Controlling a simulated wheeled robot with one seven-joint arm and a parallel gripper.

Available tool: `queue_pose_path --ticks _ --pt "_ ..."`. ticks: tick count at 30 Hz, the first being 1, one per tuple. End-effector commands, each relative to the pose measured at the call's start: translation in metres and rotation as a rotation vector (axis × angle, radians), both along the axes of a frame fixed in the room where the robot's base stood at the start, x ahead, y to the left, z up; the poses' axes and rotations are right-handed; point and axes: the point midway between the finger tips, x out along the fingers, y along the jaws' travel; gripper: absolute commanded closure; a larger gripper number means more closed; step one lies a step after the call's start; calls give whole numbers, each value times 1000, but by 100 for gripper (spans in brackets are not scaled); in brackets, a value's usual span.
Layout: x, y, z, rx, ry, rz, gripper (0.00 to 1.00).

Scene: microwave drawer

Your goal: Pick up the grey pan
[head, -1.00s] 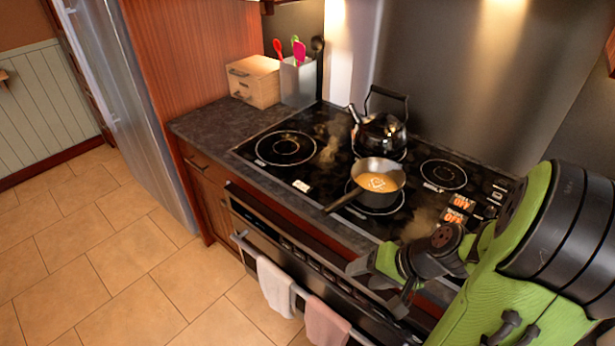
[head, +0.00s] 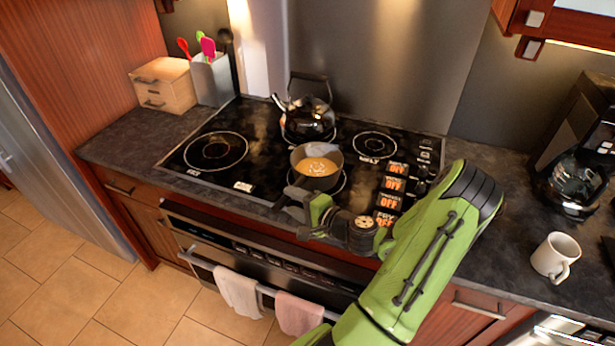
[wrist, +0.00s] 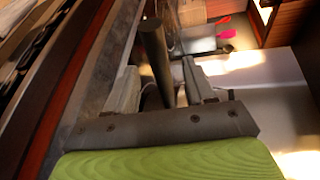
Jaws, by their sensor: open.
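The grey pan (head: 316,183) stands on the front middle burner of the black cooktop and holds an orange liquid. My gripper (head: 292,200) is at the pan's front left side, where the handle is mostly hidden in the head view. In the wrist view, the dark round pan handle (wrist: 154,58) runs between the two grey fingers of my gripper (wrist: 161,85). The fingers are apart, with a visible gap on the handle's right. Contact on the left side cannot be told.
A black kettle (head: 308,118) stands behind the pan. A utensil holder (head: 211,80) and a wooden box (head: 163,86) are at the back left. A white mug (head: 556,257) and coffee maker (head: 578,175) are on the right counter. Towels (head: 238,291) hang on the oven handle.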

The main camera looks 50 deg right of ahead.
Motion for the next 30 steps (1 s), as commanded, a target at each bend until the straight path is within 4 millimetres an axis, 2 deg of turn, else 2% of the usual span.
queue_pose_path --ticks 9,16,27,30 --pt "49 -2 -11 -2 -1 2 46" --pt "52 -2 -13 0 0 0 46" --pt "52 -2 -13 -1 0 1 100" --pt "52 -2 -13 -1 1 1 100"
